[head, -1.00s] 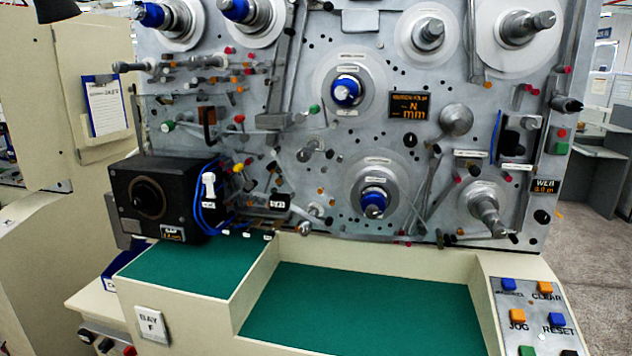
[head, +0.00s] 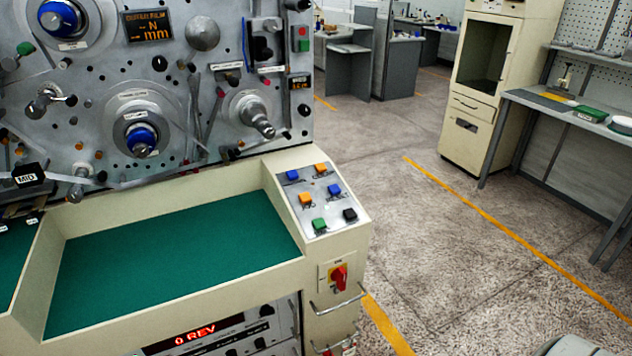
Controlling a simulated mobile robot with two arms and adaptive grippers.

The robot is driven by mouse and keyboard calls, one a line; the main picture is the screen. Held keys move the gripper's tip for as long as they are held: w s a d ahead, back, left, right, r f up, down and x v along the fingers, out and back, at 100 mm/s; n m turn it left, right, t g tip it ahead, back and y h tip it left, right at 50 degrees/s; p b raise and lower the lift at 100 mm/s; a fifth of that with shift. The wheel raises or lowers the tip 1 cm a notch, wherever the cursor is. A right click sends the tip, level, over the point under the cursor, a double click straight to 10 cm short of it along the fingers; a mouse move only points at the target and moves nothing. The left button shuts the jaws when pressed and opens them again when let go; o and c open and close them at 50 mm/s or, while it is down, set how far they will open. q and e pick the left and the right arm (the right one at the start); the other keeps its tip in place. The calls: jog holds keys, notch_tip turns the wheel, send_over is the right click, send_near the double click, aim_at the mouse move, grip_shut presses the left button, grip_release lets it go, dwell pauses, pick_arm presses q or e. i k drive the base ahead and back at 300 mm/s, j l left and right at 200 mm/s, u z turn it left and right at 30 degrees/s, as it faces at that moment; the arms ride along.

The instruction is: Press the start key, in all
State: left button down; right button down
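A sloped key panel (head: 332,205) sits at the right end of the winding machine's front ledge. It carries several square keys in two columns. A green key (head: 319,224) is at the lower left of the panel, beside a black key (head: 350,214). Blue keys and orange keys are above them. The small labels are too blurred to read, so I cannot read which key is marked start. Neither of my grippers is in view, and nothing covers the panel.
A red rotary switch (head: 339,278) and a metal handle (head: 337,302) are on the cabinet front below the panel. A green mat (head: 170,262) lines the empty ledge tray. Open floor (head: 450,270) lies to the right, before a cream cabinet (head: 485,95) and a workbench (head: 560,110).

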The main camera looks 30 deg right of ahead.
aim_at(319, 223)
jog(key=z, duration=1)
